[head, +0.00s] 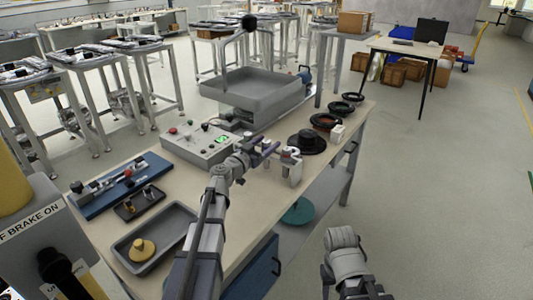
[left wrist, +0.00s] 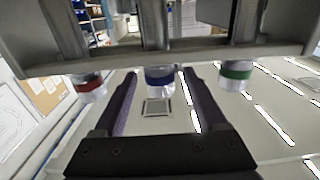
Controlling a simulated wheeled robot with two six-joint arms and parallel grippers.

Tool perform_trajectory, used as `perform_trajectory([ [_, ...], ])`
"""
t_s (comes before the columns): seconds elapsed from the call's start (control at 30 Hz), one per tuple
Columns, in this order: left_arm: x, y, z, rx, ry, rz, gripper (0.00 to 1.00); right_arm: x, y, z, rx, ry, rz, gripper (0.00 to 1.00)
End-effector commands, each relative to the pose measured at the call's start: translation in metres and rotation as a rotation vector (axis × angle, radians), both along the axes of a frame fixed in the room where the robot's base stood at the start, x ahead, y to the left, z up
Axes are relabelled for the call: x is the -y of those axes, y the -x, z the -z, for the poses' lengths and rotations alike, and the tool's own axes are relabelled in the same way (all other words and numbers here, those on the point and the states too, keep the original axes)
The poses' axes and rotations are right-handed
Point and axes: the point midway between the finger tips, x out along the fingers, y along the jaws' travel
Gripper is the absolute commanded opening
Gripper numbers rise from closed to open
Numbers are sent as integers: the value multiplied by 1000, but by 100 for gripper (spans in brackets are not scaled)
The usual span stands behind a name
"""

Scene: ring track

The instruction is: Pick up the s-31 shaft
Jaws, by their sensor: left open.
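My left gripper (head: 268,148) is open at a small grey stand (head: 294,172) on the bench. In the left wrist view, three clear round pieces with coloured bands show in a row at a grey bar: a red-banded one (left wrist: 88,88), a blue-banded one (left wrist: 160,80) and a green-banded one (left wrist: 235,76). The two dark fingers of my left gripper (left wrist: 160,92) lie on either side of the blue-banded piece, with gaps visible. No s-31 label is readable, so I cannot tell which piece is the s-31 shaft. My right arm shows at the bottom, its jaws not visible.
A control box (head: 200,146) stands left of the stand, and a large grey tray (head: 252,93) behind. A black round part (head: 307,142) and several dark rings are close on the right. A shallow tray (head: 185,222) holds a yellow part (head: 143,248).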

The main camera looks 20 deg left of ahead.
Motion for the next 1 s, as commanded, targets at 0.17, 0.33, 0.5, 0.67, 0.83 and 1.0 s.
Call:
perform_trajectory([
  [0.17,8,-29,-2,0,0,1,74,0,0,-2,0,0,0,50],
  [0.33,11,-32,-2,0,0,0,74,0,0,-2,0,0,0,50],
  [0.5,11,-31,-2,0,0,0,67,0,0,-2,0,0,0,50],
  [0.67,10,-31,-2,0,0,0,49,0,0,-2,0,0,0,50],
  [0.83,10,-31,-2,0,0,0,30,0,0,-2,0,0,0,50],
  [1.0,10,-31,-2,0,0,0,11,0,0,-2,0,0,0,50],
])
